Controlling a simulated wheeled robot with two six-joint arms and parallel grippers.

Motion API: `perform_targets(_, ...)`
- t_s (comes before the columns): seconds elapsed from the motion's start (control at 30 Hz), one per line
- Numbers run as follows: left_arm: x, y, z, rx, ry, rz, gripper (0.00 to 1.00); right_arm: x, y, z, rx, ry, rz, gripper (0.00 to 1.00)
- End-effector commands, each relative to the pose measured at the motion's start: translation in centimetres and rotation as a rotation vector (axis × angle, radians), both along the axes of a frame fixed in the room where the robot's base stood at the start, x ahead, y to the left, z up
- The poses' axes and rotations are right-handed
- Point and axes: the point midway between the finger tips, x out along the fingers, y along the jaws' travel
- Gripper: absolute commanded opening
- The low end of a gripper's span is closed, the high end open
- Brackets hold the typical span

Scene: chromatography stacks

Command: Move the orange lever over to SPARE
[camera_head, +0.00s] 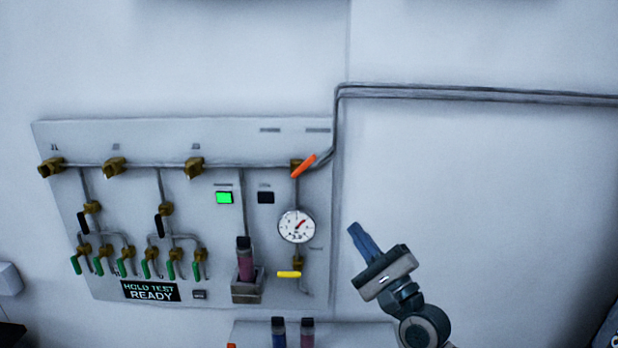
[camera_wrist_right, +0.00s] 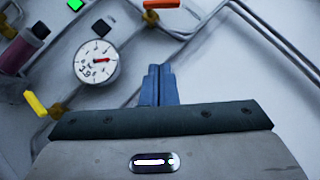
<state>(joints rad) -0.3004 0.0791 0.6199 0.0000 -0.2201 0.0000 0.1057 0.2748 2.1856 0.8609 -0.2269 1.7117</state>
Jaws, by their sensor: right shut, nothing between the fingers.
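The orange lever (camera_head: 304,165) sits on a brass valve at the upper right of the wall panel, tilted up to the right in the head view. It also shows at the top of the right wrist view (camera_wrist_right: 161,4). My right gripper (camera_head: 356,232) is right of the panel, below and to the right of the lever, apart from it. Its blue fingers are together and empty, also in the right wrist view (camera_wrist_right: 159,70). No SPARE label is readable. My left gripper is not in view.
A round gauge (camera_head: 296,226) and a yellow lever (camera_head: 289,274) are below the orange lever. A dark-capped vial (camera_head: 245,259) stands in a holder. Green and black levers fill the panel's left. Pipes (camera_head: 470,95) run right along the wall. The wall right of the panel is clear.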

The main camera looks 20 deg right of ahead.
Motion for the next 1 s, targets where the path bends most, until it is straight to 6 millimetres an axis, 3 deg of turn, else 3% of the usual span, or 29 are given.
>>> perform_targets(0.13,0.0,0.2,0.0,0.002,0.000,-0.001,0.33,-0.5,0.1,1.4,0.046,-0.022,0.028,0.00)
perform_targets(0.57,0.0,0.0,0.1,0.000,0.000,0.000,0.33,0.1,0.3,1.9,0.048,-0.023,0.028,0.00)
perform_targets(1.0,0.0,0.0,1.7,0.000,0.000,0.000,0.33,7.1,2.7,6.3,0.049,-0.023,0.028,0.00)
